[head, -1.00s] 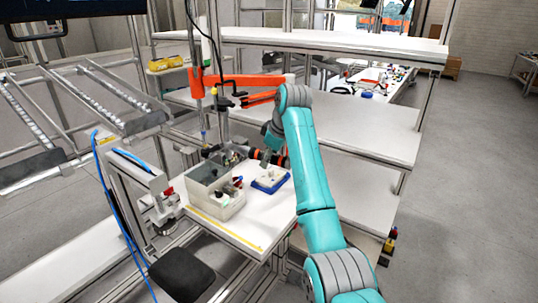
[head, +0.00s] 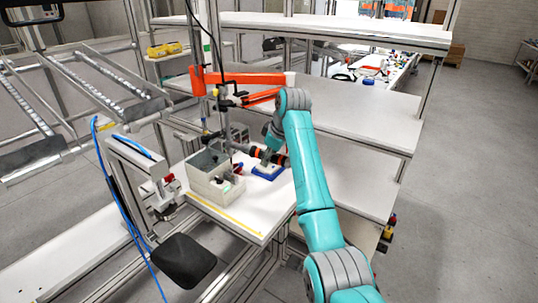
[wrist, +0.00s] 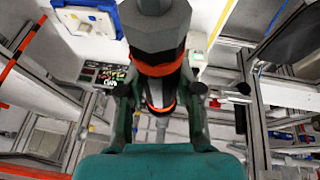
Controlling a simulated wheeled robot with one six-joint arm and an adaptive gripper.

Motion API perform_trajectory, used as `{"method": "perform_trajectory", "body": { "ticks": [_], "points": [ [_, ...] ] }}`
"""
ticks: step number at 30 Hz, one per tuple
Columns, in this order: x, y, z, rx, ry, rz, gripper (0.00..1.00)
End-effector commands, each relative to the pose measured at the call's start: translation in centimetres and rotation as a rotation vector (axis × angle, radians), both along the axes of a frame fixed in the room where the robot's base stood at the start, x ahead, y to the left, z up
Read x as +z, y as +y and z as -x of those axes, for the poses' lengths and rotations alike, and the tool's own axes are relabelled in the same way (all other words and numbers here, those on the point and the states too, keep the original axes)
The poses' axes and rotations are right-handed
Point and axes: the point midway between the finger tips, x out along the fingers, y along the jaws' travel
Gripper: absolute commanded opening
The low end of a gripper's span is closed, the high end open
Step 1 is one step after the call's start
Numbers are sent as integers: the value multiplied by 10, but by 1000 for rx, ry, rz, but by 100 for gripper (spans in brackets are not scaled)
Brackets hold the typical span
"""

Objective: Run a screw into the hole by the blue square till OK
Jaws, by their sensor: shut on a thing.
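My gripper (wrist: 160,98) is shut on a dark power screwdriver (wrist: 157,40) with orange rings. Its fingers close on it from both sides in the wrist view. In the head view, my gripper (head: 274,142) and the screwdriver are over the white bench, close above the blue-rimmed holder (head: 268,177). The holder carries a white part, which shows at the top left of the wrist view (wrist: 90,20). I cannot tell whether the tool touches the part. The blue square, its hole and any screw at the tool tip cannot be made out.
A grey open box (head: 203,187) stands left of the holder. An orange arm on a post (head: 245,79) and a cable hang behind the tool. A small display with lit text (wrist: 108,76) shows in the wrist view. Shelves (head: 350,115) stand close on the right.

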Motion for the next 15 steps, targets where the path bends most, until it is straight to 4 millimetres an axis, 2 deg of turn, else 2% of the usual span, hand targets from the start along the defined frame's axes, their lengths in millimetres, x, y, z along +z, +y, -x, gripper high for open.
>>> {"method": "perform_trajectory", "body": {
  "ticks": [15],
  "points": [
    [-26, 0, 0, 0, 3, 1, 0]
  ]
}}
